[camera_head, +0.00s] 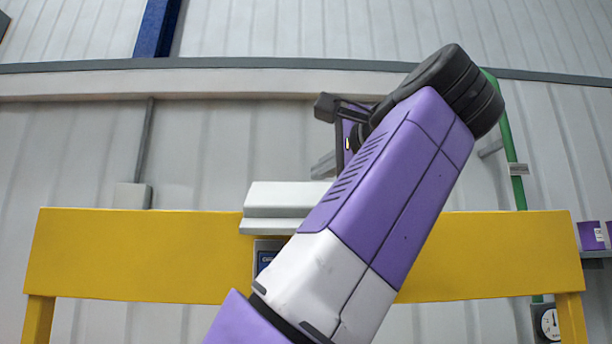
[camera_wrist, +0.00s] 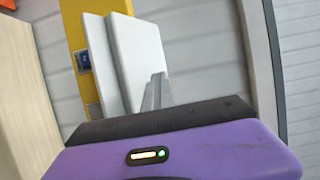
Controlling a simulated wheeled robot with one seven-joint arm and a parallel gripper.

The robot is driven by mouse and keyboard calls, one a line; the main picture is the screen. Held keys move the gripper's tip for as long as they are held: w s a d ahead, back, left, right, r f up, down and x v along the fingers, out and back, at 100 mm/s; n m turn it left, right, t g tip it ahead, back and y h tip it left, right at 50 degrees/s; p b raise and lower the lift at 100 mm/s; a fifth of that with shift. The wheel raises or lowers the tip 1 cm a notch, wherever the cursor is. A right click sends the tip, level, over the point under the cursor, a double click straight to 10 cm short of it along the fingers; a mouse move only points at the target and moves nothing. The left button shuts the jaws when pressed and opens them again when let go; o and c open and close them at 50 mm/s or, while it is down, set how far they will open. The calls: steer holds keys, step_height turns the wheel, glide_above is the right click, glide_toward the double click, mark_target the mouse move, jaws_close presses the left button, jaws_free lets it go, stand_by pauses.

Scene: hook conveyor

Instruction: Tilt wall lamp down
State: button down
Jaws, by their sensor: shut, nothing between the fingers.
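The wall lamp (camera_head: 285,198) looks like a pair of flat white slabs, one above the other, at the top edge of a yellow beam. My arm covers its right end in the head view. In the wrist view, the lamp (camera_wrist: 140,52) shows as two pale slabs standing side by side. My gripper (camera_wrist: 158,78) is shut and empty, its grey fingers over the near slab's lower right part in that picture. I cannot tell whether they touch it. In the head view, my gripper (camera_head: 318,170) is partly hidden, just above the lamp's right end.
The yellow beam (camera_head: 135,255) spans the view on posts, before a ribbed wall (camera_head: 70,150). A small blue-screened device (camera_head: 266,256) sits below the lamp. A green pipe (camera_head: 510,150), a gauge (camera_head: 549,322) and a shelf of purple containers (camera_head: 590,236) stand at the right.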

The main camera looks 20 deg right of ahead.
steer(key=c, duration=1.4)
jaws_free()
steer(key=shift+c, duration=0.2)
steer(key=s+b, duration=0.3)
steer(key=s, duration=0.5)
steer(key=shift+d, duration=0.3)
steer(key=shift+w, duration=0.1)
